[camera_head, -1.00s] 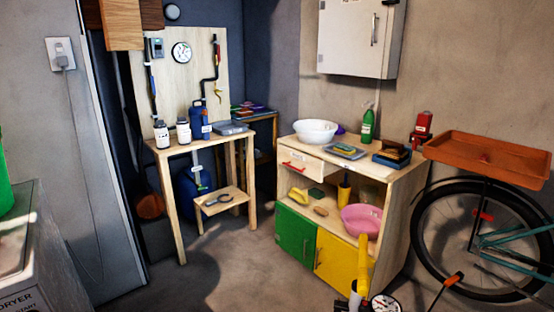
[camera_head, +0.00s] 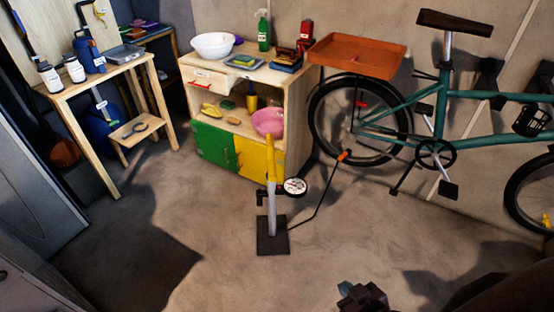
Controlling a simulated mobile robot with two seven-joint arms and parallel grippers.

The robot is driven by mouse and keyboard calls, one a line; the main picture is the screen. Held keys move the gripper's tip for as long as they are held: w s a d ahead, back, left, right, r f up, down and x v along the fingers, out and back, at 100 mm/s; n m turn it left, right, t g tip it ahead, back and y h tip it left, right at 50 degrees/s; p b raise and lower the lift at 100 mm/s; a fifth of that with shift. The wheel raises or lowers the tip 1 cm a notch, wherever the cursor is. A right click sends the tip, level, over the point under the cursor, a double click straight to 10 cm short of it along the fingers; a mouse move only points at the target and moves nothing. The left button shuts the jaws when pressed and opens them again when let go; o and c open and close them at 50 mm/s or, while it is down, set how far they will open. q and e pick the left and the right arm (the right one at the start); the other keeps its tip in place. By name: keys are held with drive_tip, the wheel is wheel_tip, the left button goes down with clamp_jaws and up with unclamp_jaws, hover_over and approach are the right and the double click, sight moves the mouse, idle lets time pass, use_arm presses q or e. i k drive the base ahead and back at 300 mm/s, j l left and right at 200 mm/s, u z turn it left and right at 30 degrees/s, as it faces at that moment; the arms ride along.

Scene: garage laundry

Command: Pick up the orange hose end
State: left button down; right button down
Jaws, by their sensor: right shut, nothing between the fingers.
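The orange hose end (camera_head: 343,156) is at the upper tip of a thin black hose (camera_head: 322,196), close to the bicycle's rear wheel. I cannot tell whether it touches the wheel. The hose runs down to a floor pump (camera_head: 271,195) with a yellow upper part, a round gauge and a dark square base. My right gripper (camera_head: 350,290) is at the bottom edge, well below and apart from the hose end. It is shut and empty. My left gripper is not in view.
A teal bicycle (camera_head: 455,110) stands against the wall at right. An orange tray (camera_head: 358,53) is above its rear wheel. A wooden cabinet (camera_head: 298,120) with green and yellow doors stands behind the pump. A wooden table (camera_head: 100,80) is at left. The floor around the pump is clear.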

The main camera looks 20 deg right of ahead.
sight(348, 151)
drive_tip(key=z, duration=1.25)
